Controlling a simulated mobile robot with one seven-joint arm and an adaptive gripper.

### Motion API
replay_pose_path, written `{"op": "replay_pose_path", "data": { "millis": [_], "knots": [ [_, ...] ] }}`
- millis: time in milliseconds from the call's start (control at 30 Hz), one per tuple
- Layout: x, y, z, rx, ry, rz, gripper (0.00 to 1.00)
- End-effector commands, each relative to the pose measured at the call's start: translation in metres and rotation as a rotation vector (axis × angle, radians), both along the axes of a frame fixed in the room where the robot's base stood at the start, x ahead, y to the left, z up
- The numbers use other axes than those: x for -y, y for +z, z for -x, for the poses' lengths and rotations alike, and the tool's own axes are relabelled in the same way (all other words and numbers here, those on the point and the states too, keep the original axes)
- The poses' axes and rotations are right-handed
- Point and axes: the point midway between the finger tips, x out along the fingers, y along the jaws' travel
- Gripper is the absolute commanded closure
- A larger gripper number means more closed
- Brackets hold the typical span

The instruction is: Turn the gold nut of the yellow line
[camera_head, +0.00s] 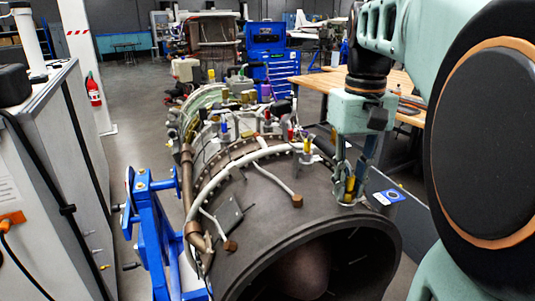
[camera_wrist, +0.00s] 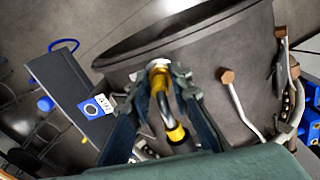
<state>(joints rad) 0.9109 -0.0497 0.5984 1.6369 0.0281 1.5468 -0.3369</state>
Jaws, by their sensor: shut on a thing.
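The turbine (camera_head: 270,215) lies on a blue stand, its dark open end towards me. The yellow line (camera_wrist: 171,108) is a short bent metal tube with a yellow band (camera_wrist: 176,134) at its lower end in the wrist view. The gold nut (camera_wrist: 158,76) is at its upper end, by a pale fitting on the casing. My gripper (camera_wrist: 161,88) points at the casing, with one finger on each side of the nut, shut on it. In the head view my gripper (camera_head: 350,184) is at the casing's upper right, and its fingers partly hide the nut.
Another yellow-marked fitting (camera_head: 307,147) stands left of my gripper. Thin pipes with brown end caps (camera_head: 297,201) run over the casing nearby. A blue-marked panel (camera_head: 388,197) is close on the right. A wooden workbench (camera_head: 325,80) stands behind; a grey cabinet (camera_head: 50,150) is at left.

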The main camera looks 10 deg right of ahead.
Motion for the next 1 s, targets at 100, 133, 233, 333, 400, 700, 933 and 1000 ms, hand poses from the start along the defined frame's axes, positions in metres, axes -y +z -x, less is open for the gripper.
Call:
{"op": "replay_pose_path", "data": {
  "millis": [100, 133, 233, 333, 400, 700, 933, 1000],
  "knots": [
    [-0.0008, 0.0020, -0.0007, 0.002, -0.072, 0.001, 1.00],
    [-0.0009, 0.0019, -0.0007, 0.002, -0.088, 0.001, 1.00],
    [-0.0007, 0.0016, -0.0007, 0.002, -0.139, 0.001, 1.00],
    [-0.0002, 0.0015, -0.0005, 0.002, -0.179, 0.001, 1.00],
    [-0.0004, 0.0014, -0.0006, 0.003, -0.198, 0.001, 1.00],
    [0.0003, 0.0011, -0.0006, 0.003, -0.229, 0.001, 1.00],
    [0.0003, 0.0011, -0.0007, 0.004, -0.228, 0.001, 1.00],
    [0.0003, 0.0011, -0.0007, 0.004, -0.228, 0.001, 0.74]
  ]
}}
